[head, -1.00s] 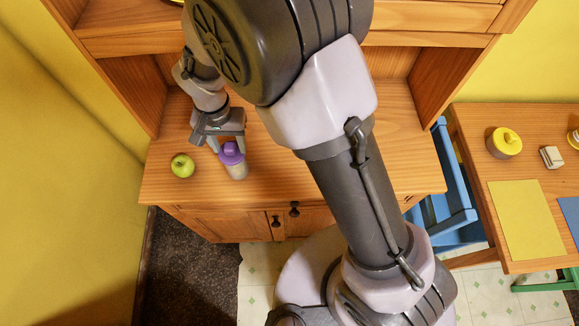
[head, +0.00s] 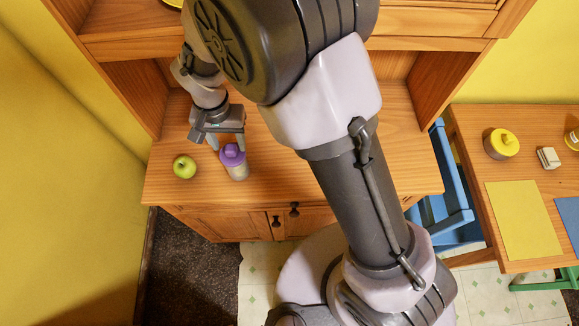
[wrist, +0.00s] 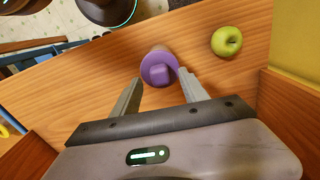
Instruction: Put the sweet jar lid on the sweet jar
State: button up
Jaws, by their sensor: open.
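The sweet jar (head: 239,173) stands upright on the wooden cabinet top, a pale see-through jar near the front edge. The purple sweet jar lid (head: 232,154) sits on top of the jar. In the wrist view the lid (wrist: 158,69) is seen from above with its square knob and hides most of the jar. My gripper (head: 227,146) is open just behind the lid in the head view. In the wrist view my gripper (wrist: 157,92) has its fingers apart, the right fingertip close to the lid's edge; I cannot tell whether it touches.
A green apple (head: 184,167) lies left of the jar. The cabinet top (head: 290,165) is clear to the right. Hutch side walls and an upper shelf enclose the back. At right, a table holds a yellow-lidded jar (head: 501,143), a small pale block (head: 548,158) and a yellow mat (head: 525,222).

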jog(key=shift+r+p, duration=2)
jog(key=shift+r, duration=1)
notch_tip(320, 180, up, 17)
jog(key=p, duration=0.3)
jog(key=s+d+f+m+t+b, duration=0.1)
jog(key=s+d+f+t+b, duration=0.1)
jog(key=s+d+f+b, duration=0.2)
jog(key=s+d+f+m+t+y+b, duration=0.1)
jog(key=s+d+f+b, duration=0.4)
jog(key=d+b, duration=0.5)
jog(key=s+d+f+m+t+y+b, duration=0.1)
jog(key=s+d+f+t+b, duration=0.1)
jog(key=s+d+f+b, duration=0.2)
jog(key=d+b, duration=0.3)
jog(key=d, duration=0.1)
jog(key=shift+s+f+t, duration=0.2)
jog(key=shift+f+t, duration=0.05)
jog(key=shift+t, duration=0.15)
